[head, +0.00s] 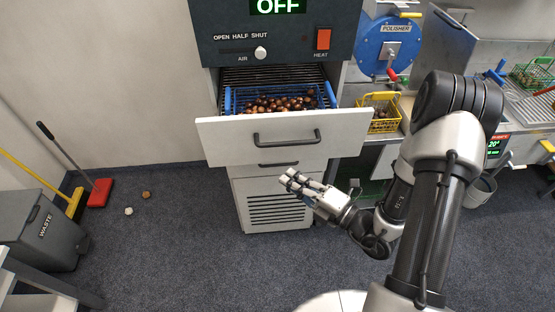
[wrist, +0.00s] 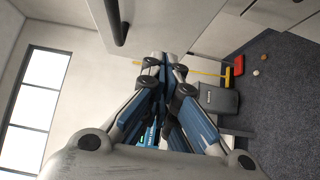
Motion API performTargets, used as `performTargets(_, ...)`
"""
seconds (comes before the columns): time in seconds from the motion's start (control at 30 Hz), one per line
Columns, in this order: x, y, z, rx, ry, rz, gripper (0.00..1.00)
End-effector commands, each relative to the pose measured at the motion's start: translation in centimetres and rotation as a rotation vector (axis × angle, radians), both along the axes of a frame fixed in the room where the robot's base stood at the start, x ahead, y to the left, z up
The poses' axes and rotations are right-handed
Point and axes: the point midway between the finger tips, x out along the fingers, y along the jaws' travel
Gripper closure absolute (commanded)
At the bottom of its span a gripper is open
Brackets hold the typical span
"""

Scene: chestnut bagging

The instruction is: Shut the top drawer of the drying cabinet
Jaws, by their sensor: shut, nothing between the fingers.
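The drying cabinet (head: 290,50) stands at the back centre of the head view. Its top drawer (head: 225,137) is pulled out, with a white front and a dark bar handle (head: 287,138). Inside the drawer a blue basket (head: 228,97) holds many chestnuts (head: 285,104). My gripper (head: 287,179) is shut and empty, in front of and below the drawer front, apart from the handle. In the wrist view my gripper (wrist: 165,62) has its fingertips together, and the drawer front (wrist: 165,22) with its handle (wrist: 114,22) shows just beyond.
A lower drawer handle (head: 278,164) shows under the open drawer. A yellow basket (head: 381,113) and the blue polisher (head: 388,45) stand right. The floor in front is clear.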

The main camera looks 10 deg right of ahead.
Motion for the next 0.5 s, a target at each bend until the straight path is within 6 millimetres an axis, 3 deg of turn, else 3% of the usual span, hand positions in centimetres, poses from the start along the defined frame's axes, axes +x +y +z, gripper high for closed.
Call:
performTargets(0.2,3.1,3.4,0.0,-0.002,-0.005,0.007,1.0)
performTargets(0.5,6.8,3.1,0.0,-0.001,-0.003,0.001,1.0)
